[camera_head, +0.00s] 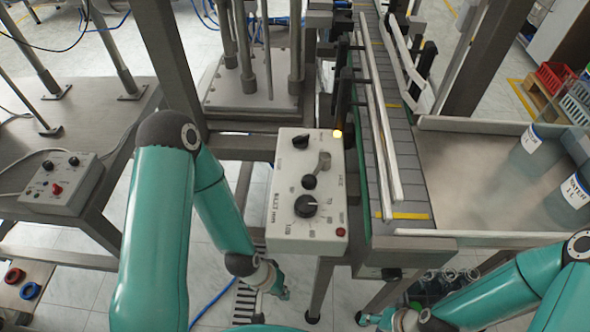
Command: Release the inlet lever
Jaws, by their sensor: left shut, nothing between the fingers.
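A light control box (282,185) stands at the left edge of the conveyor. It carries a grey lever (323,161) with a dark round base, a black knob above and a larger black dial (306,206) below. The lever points up and slightly right; its label is too small to read. My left gripper (281,291) hangs below and in front of the box, apart from the lever, and looks shut and empty. My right gripper (368,319) is at the bottom edge, far from the box; its fingers are too small to read.
A slatted conveyor (398,170) with rails runs beside the box. A metal tray (465,185) with clear, labelled containers (570,192) is at right. A second control box (60,184) sits on the left frame. Several bottles (440,285) stand below the conveyor's end.

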